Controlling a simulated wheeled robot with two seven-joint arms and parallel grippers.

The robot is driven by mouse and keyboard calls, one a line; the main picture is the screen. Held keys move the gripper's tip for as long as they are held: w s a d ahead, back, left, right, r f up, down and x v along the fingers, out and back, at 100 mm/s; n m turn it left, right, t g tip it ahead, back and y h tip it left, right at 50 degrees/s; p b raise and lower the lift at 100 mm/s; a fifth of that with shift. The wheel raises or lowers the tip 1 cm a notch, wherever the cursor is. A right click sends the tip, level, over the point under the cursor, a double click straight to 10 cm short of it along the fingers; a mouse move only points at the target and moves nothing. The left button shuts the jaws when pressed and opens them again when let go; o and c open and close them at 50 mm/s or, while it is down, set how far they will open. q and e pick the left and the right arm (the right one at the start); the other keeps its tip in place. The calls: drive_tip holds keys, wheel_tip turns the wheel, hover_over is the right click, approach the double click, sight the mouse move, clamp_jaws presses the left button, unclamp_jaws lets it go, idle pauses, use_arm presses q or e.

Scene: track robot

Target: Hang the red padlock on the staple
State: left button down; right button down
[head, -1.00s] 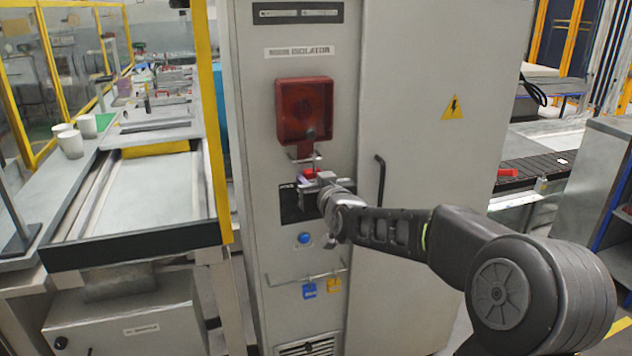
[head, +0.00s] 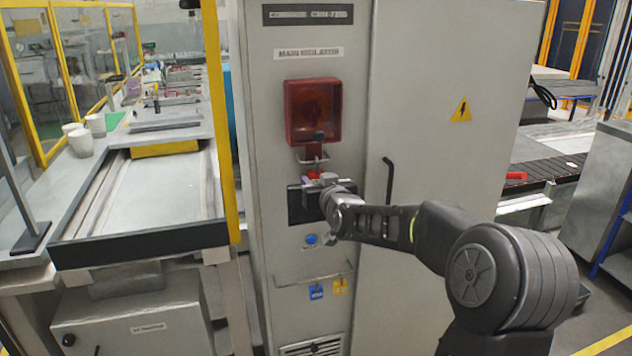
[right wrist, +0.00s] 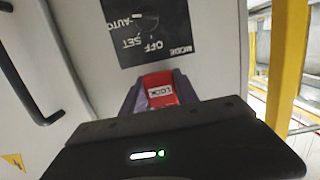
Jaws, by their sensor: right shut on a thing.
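The red padlock (head: 314,175) is just below the metal staple (head: 313,159) under the red isolator box on the cabinet front. My right gripper (head: 315,181) is shut on the padlock. In the right wrist view, the padlock's red body (right wrist: 160,89) with its "LOCK" label shows between the fingers. The padlock's shackle is too small to make out in the head view, and I cannot tell whether it touches the staple or passes through it. The staple is not visible in the right wrist view. My left gripper is not in view.
The red isolator box (head: 312,111) is above the staple. A dark switch panel (head: 301,207) and a blue button (head: 311,239) are below it. A vertical door handle (head: 388,180) stands out to the right, near my right arm.

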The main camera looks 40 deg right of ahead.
drive_tip(key=c, duration=0.9)
unclamp_jaws()
drive_tip(key=shift+o, duration=0.2)
drive_tip(key=shift+s, duration=0.1)
drive_tip(key=b+v, duration=0.2)
drive_tip(key=v, duration=0.5)
drive_tip(key=shift+s+a, duration=0.2)
drive_tip(key=shift+s, duration=0.05)
